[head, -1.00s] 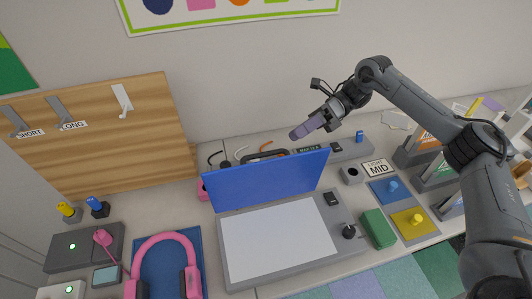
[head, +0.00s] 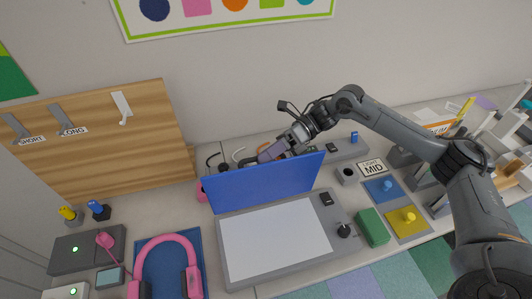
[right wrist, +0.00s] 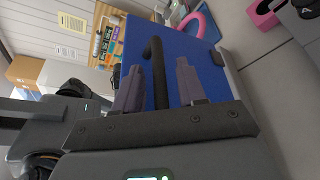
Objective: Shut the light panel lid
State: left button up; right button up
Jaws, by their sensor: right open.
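The light panel (head: 275,240) lies on the desk with its white surface uncovered. Its blue lid (head: 265,182) stands raised along the panel's back edge. My right gripper (head: 268,152) is just behind the lid's top edge, its fingertips partly hidden. In the right wrist view the open fingers (right wrist: 158,66) lie either side of a black bar handle (right wrist: 156,75) in front of the blue lid (right wrist: 205,65). I cannot tell whether they touch it. My left gripper is not in view.
Pink headphones (head: 168,240) lie on a blue mat left of the panel. A green block (head: 372,227) and a yellow knobbed plate (head: 408,221) sit to its right. A grey strip with a blue knob (head: 354,137) lies behind.

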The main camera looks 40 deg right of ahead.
jog(key=shift+a, duration=0.2)
grip_shut()
dwell(0.4)
